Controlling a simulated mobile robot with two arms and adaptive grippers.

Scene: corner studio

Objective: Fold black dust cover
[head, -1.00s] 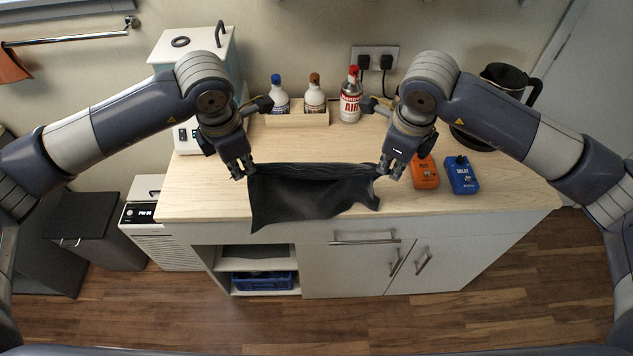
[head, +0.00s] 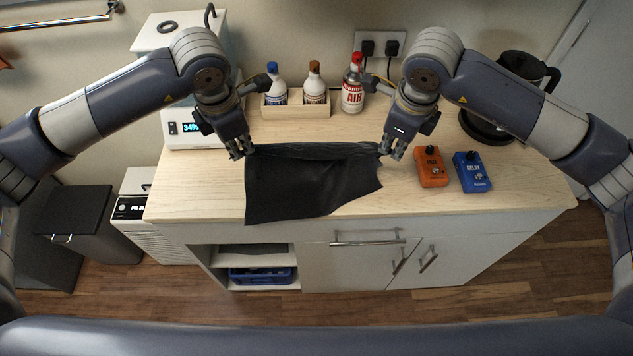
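The black dust cover (head: 300,185) lies on the light wooden countertop, its near edge close to the counter's front edge. Its far edge is raised in a ridge between my two grippers. My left gripper (head: 241,153) is at the cover's far left corner and appears shut on it. My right gripper (head: 390,152) is at the far right corner and appears shut on it. The fingertips are small, and the pinched cloth is partly hidden.
An orange pedal (head: 431,167) and a blue pedal (head: 471,172) stand right of the cover. The counter's left part is bare.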

